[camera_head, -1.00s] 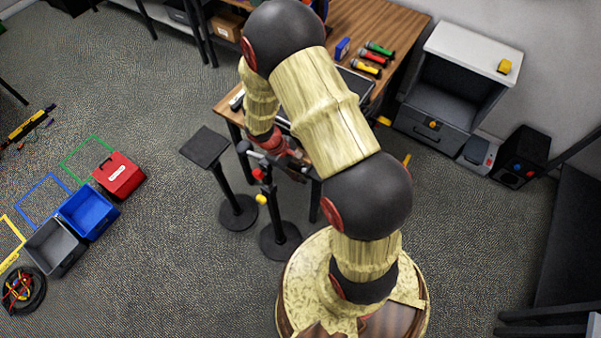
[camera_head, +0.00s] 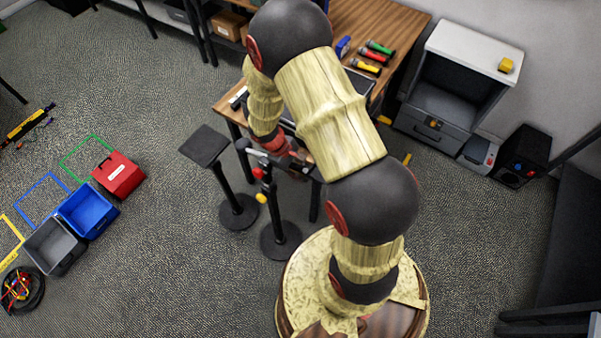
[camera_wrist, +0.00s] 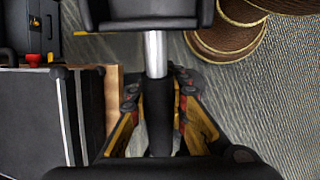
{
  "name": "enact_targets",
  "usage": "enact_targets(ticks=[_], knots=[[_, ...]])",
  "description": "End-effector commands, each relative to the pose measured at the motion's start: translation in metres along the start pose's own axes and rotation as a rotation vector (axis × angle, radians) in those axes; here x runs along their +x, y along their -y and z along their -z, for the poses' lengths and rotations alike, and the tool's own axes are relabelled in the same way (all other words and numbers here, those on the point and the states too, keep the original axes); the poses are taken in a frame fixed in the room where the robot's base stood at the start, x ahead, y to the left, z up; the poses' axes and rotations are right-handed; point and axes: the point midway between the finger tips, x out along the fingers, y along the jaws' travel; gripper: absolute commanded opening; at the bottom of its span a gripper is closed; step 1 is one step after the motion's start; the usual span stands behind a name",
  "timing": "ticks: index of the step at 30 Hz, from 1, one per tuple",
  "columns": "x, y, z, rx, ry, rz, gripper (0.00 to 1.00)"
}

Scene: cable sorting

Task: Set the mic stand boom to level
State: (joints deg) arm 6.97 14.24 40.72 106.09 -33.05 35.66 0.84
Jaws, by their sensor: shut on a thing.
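The mic stand (camera_head: 268,205) stands on a round black base on the floor, left of my own base, with a red knob and a yellow knob on its upright. Its boom (camera_head: 257,154) runs across the top of the upright and looks close to level, but the exact angle is hard to tell from above. In the wrist view the boom (camera_wrist: 155,55) is a silver rod with a black section. My gripper (camera_wrist: 157,92) is shut on the boom, one finger on each side. In the head view my gripper (camera_head: 293,158) is partly hidden by my arm.
A black square-topped stand (camera_head: 204,146) is close on the left. The wooden table (camera_head: 385,20) with microphones is behind. A grey cabinet (camera_head: 440,110) and a black speaker (camera_head: 521,156) are at right. Bins (camera_head: 85,210) stand far left, with clear floor between.

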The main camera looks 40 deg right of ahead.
Motion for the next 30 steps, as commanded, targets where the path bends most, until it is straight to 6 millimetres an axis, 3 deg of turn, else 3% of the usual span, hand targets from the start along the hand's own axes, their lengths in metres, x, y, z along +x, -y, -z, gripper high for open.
enact_targets(ticks=[12,29,30], knots=[[0.033,0.004,0.017,0.055,-0.259,-0.003,0.0],[0.036,0.005,0.022,0.069,-0.345,-0.004,0.0],[0.036,0.005,0.022,0.069,-0.345,-0.004,0.15]])
